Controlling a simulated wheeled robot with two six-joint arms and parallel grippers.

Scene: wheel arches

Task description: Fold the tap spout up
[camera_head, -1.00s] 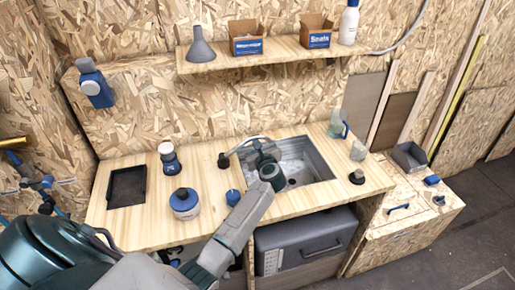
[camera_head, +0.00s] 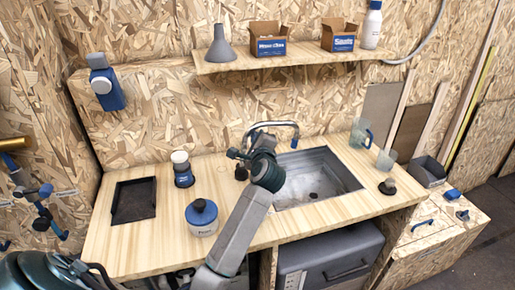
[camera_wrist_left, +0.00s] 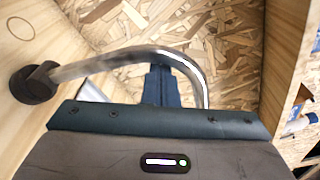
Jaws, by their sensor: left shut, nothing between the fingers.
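The chrome tap spout (camera_head: 272,124) is a curved tube standing in an arch behind the sink (camera_head: 318,178), with its bend above the sink's back edge. In the left wrist view the spout (camera_wrist_left: 130,53) runs from a dark round base (camera_wrist_left: 34,84) and bends down at the right. My left gripper (camera_head: 262,142) is at the spout, over the sink's left side. Its shut blue fingers (camera_wrist_left: 160,84) reach up to the tube and overlap it, with nothing held between them. Whether they touch it I cannot tell. My right gripper is out of view.
A blue-and-white jar (camera_head: 202,217), a dark-and-white container (camera_head: 182,170) and a black tray (camera_head: 134,200) stand left on the counter. A clear jug (camera_head: 360,134) and a cup (camera_head: 386,160) stand right. The shelf (camera_head: 225,66) holds a funnel and boxes above.

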